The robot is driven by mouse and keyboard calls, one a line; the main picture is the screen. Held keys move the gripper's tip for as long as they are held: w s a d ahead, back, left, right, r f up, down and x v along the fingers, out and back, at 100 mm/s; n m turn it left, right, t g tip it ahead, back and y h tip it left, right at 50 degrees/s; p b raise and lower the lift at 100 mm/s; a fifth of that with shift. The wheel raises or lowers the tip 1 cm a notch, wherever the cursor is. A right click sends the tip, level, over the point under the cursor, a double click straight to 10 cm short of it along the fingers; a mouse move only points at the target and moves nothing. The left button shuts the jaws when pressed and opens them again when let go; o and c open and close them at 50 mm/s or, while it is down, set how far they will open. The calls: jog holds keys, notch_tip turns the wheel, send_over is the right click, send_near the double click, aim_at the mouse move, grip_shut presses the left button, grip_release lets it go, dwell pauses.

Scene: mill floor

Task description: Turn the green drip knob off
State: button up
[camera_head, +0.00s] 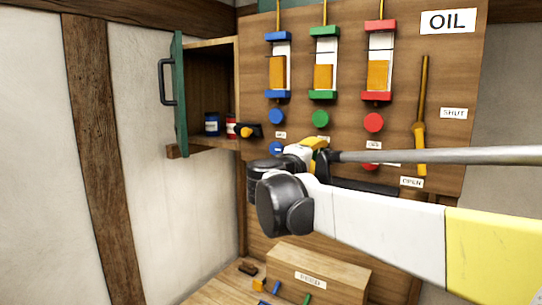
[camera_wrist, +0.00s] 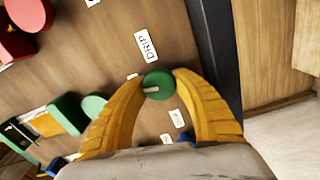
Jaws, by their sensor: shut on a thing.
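The green drip knob (camera_wrist: 160,79) is a small round green disc with a pale pointer mark, seen in the wrist view on the wooden oil panel (camera_wrist: 75,65). My gripper (camera_wrist: 157,84) has its two yellow curved fingers closed on opposite sides of the knob. The pale mark points toward the left finger in that view. Small white labels sit around the knob, one reading DRIP (camera_wrist: 146,46). In the head view my gripper (camera_head: 317,147) is against the panel, below the round green button (camera_head: 320,118), and hides the green knob there.
Blue, green and red sight gauges hang above, with a blue button (camera_head: 277,117) and a red button (camera_head: 373,122) beside the green one. A yellow lever (camera_head: 419,136) stands right, between SHUT and OPEN labels. An open cupboard with a green door (camera_head: 180,95) is left. A wooden box (camera_head: 315,273) stands below.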

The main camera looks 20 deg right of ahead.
jog(key=shift+f+n, duration=0.1)
jog(key=shift+n, duration=1)
jog(key=o, duration=1.2)
jog(key=shift+a, duration=0.1)
jog(key=v, duration=1.2)
jog(key=shift+s, duration=0.1)
